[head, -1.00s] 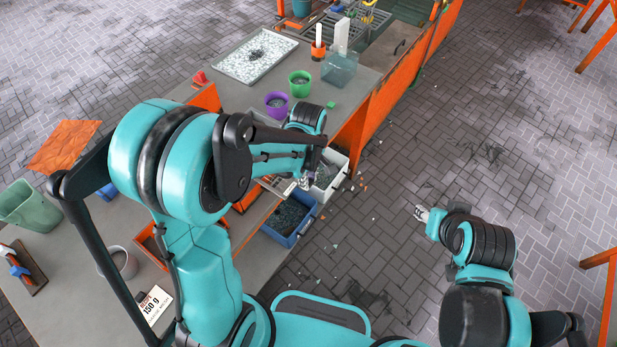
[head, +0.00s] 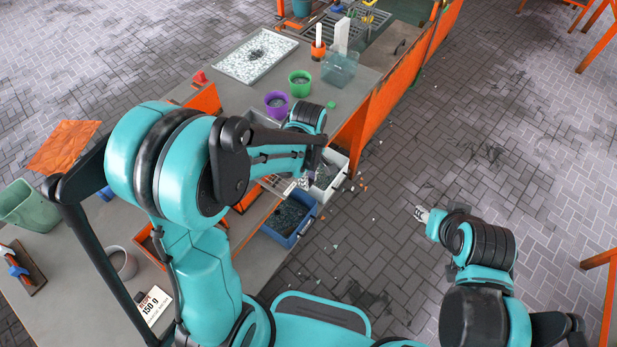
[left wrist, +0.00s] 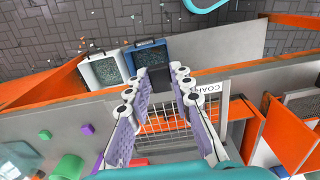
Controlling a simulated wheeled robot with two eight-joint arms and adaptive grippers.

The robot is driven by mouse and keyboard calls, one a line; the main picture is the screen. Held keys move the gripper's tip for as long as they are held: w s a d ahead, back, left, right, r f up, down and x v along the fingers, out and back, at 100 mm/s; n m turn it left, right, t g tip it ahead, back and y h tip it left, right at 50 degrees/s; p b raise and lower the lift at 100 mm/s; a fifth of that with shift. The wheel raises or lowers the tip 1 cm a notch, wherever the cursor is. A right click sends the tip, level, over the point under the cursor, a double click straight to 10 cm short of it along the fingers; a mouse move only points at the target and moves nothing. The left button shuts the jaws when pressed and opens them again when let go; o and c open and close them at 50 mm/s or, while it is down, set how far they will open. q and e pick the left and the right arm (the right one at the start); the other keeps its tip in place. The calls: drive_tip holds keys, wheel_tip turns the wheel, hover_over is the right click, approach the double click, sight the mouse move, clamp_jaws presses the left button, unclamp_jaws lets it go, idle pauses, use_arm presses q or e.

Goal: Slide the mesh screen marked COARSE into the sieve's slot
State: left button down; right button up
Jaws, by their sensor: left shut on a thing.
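The mesh screen (left wrist: 165,122) is a pale wire grid between the fingers of my left gripper (left wrist: 160,85) in the left wrist view. Its white label (left wrist: 208,89) reads "COAR", upside down, with the rest hidden by a finger. My left gripper is shut on the screen. In the head view the same gripper (head: 304,180) is small, beside the table edge above the bins. Orange framing (left wrist: 292,132), possibly part of the sieve, stands right of the screen in the left wrist view. The slot cannot be made out. My right gripper (head: 422,213) hangs over bare floor, its jaws too small to read.
A blue bin (head: 290,222) and a white bin (head: 335,180) of dark flakes sit below the gripper. Purple (head: 277,104) and green (head: 300,84) cups, a clear box (head: 340,68) and a speckled tray (head: 240,65) stand on the table.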

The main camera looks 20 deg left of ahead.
use_arm(q)
drive_tip(key=shift+w+a+b, duration=0.2)
drive_tip(key=shift+w+a, duration=0.55)
drive_tip(key=shift+a, duration=1.4)
drive_tip(key=shift+w+a+b, duration=0.2)
drive_tip(key=shift+w+a, duration=0.6)
drive_tip(key=shift+a, duration=1.3)
drive_tip(key=shift+w+a+b, duration=0.2)
drive_tip(key=shift+w+a, duration=0.55)
drive_tip(key=shift+a, duration=1.4)
drive_tip(key=c, duration=1.3)
unclamp_jaws()
drive_tip(key=shift+o, duration=0.2)
drive_tip(key=shift+r, duration=0.15)
drive_tip(key=shift+w+r, duration=0.1)
drive_tip(key=shift+r, duration=0.15)
wheel_tip(320, 180, up, 11)
drive_tip(key=shift+s+r, duration=0.15)
drive_tip(key=shift+s, duration=0.05)
